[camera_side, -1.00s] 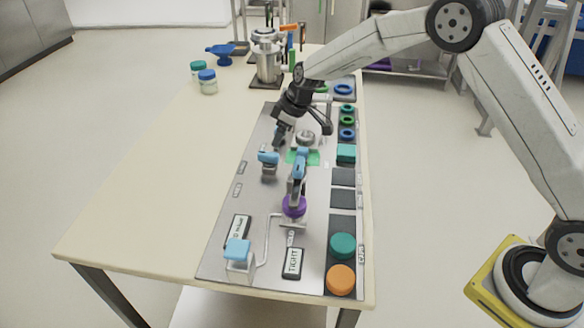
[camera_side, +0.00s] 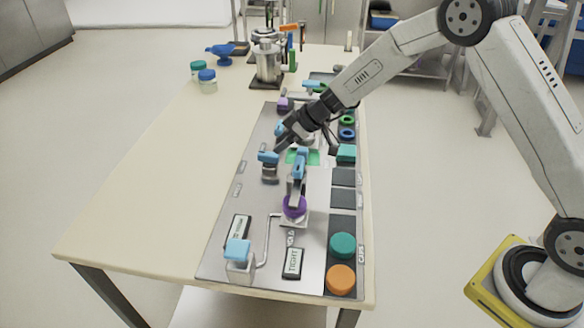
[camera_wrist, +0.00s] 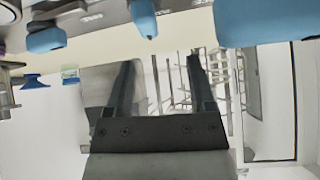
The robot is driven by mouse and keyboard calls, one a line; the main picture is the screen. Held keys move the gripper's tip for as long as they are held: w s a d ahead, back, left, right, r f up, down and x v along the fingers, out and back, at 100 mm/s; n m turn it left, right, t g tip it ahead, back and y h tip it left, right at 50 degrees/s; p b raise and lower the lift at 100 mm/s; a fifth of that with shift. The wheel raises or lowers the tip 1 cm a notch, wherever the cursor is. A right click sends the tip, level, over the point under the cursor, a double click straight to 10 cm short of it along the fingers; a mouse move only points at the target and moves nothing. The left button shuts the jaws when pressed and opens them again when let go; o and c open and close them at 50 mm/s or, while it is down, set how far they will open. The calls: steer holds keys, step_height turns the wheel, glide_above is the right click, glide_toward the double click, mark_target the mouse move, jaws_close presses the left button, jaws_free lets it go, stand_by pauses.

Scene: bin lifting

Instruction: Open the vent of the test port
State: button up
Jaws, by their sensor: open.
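The grey panel (camera_side: 262,198) lies on the table and carries several blue-handled fittings. One blue handle (camera_side: 268,157) sits on a metal post at the panel's middle left. Another blue handle (camera_side: 300,160) stands above a purple round part (camera_side: 294,206). A third blue handle (camera_side: 237,249) is at the front left. I cannot tell which fitting is the test port vent. My gripper (camera_side: 282,144) is tilted just above and behind the middle-left handle; contact is unclear. In the wrist view my gripper (camera_wrist: 161,62) is open and empty, with blue parts (camera_wrist: 262,22) along the top.
Teal (camera_side: 342,245) and orange (camera_side: 341,280) round caps lie at the panel's front right. Rings and dark squares line its right side. Jars (camera_side: 207,82), a blue funnel-like piece (camera_side: 221,53) and a metal vessel (camera_side: 268,62) stand behind. The table's left side is clear.

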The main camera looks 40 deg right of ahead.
mark_target(269, 154)
steer(key=shift+s+d+f+t, duration=0.1)
steer(key=shift+d+f+t, duration=0.1)
steer(key=shift+d, duration=0.15)
steer(key=shift+d+f+t, duration=0.1)
steer(key=shift+d+t, duration=0.1)
steer(key=shift+d, duration=0.15)
steer(key=shift+x, duration=3.85)
jaws_close()
